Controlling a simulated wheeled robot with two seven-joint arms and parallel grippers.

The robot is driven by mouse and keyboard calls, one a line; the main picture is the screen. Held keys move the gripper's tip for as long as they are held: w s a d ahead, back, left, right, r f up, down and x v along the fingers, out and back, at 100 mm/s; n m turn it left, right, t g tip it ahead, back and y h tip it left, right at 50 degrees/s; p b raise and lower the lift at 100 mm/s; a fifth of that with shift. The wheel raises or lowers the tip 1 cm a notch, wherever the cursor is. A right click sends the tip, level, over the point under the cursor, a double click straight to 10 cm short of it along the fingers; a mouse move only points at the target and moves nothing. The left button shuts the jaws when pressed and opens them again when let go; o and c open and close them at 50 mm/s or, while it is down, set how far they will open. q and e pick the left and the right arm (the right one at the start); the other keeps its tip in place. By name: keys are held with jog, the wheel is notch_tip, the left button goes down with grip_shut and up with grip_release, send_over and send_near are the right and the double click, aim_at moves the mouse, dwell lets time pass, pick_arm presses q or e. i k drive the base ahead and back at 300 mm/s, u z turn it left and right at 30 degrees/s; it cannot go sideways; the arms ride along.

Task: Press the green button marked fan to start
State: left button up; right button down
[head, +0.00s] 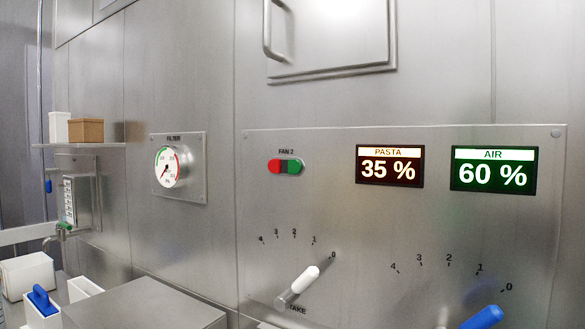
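The green button (296,167) is the right end of a small pill-shaped switch under the label "FAN 2" on the steel control panel (330,220). A red button (275,167) forms its left end, with a dark green section between them. Nothing covers or touches the switch. Neither of my grippers shows in the head view.
Displays read pasta 35 % (389,166) and air 60 % (493,170). Below are a white-tipped lever (303,281) and a blue-tipped lever (485,317) with number scales. A filter gauge (170,167) is left. A steel box (150,303) and containers stand lower left.

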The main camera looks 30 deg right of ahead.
aim_at(294, 166)
jog(key=u, duration=1.4)
jog(key=i, duration=1.35)
jog(key=z, duration=2.8)
